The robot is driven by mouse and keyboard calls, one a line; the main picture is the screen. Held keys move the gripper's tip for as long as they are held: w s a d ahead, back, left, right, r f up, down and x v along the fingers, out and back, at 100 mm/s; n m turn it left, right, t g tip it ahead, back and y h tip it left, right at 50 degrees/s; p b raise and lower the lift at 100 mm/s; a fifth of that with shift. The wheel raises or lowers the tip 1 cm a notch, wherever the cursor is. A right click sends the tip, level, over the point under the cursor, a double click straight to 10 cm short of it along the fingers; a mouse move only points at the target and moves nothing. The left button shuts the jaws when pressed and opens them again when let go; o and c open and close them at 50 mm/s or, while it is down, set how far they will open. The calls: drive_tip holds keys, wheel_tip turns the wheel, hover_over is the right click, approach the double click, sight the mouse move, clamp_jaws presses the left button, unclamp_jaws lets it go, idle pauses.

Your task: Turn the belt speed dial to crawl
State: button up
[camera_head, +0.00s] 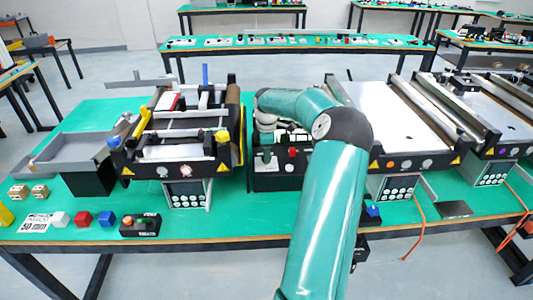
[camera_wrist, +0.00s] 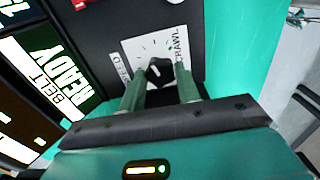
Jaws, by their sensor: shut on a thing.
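The speed dial is a small black knob (camera_wrist: 160,68) on a white plate (camera_wrist: 135,48) in the wrist view. The plate carries the words SPEED on the left and CRAWL on the right. My gripper (camera_wrist: 161,78) has its two green fingers on either side of the knob and is shut on it. Part of the knob and the lower plate are hidden by the fingers, so I cannot tell exactly where its pointer aims. In the head view my arm reaches down to a dark control box (camera_head: 277,180) on the green table; the dial is hidden there.
A lit BELT READY display (camera_wrist: 55,80) is left of the plate. In the head view one mini conveyor (camera_head: 180,152) stands left of the box and another (camera_head: 385,115) right of it. Small coloured blocks (camera_head: 82,218) lie at the table's front left.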

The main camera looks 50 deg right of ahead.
drive_tip(key=m, duration=0.6)
drive_tip(key=shift+r, duration=0.1)
drive_tip(key=m, duration=0.6)
drive_tip(key=shift+m, duration=0.3)
idle(0.4)
drive_tip(key=o, duration=1)
drive_tip(key=shift+c, duration=0.2)
wheel_tip(320, 180, up, 14)
